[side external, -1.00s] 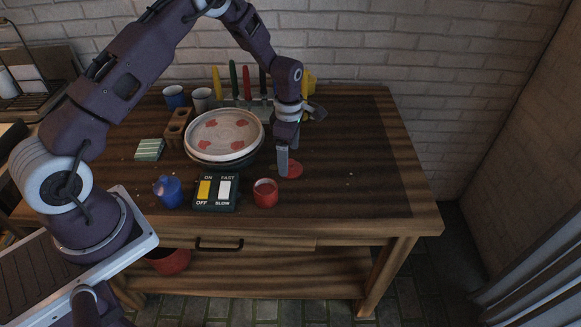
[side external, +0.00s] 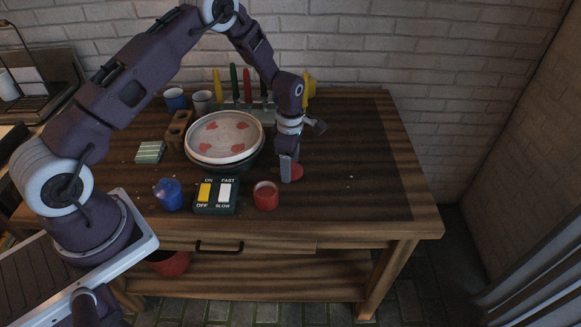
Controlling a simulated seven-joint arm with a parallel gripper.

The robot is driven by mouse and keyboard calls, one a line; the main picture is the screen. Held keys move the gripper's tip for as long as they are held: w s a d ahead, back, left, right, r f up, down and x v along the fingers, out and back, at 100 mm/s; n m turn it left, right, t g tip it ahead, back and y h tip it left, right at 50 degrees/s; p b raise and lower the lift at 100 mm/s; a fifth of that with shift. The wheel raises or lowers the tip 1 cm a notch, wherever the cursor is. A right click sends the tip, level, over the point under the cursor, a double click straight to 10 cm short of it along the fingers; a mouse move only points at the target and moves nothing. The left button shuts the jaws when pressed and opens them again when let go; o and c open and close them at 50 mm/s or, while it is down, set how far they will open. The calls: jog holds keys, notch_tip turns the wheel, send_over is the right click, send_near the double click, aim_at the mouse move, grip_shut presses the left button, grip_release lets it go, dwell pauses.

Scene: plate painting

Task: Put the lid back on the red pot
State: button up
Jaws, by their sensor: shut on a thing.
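The red pot (side external: 265,197) stands open and upright near the table's front edge, just right of the switch box. Its red lid (side external: 297,172) is behind and to the right of the pot, at or near the table surface. My gripper (side external: 287,178) points down and is shut on the lid. Its fingers hide the lid's left part. I cannot tell whether the lid is lifted off the table.
The switch box (side external: 216,196) and a blue pot (side external: 168,194) stand left of the red pot. A painted plate (side external: 224,128) on a dark round base is behind them. Upright coloured tools (side external: 246,84) and cups (side external: 203,101) stand at the back. The table's right side is clear.

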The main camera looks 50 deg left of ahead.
jog(key=r, duration=0.9)
jog(key=shift+s+d+r, duration=0.1)
jog(key=shift+s, duration=0.1)
jog(key=s+d+r, duration=0.3)
jog(key=s, duration=0.8)
jog(key=shift+s+f, duration=0.15)
jog(key=shift+f, duration=3.2)
jog(key=shift+f, duration=0.15)
jog(key=o, duration=1.7)
jog(key=shift+r, duration=3.5)
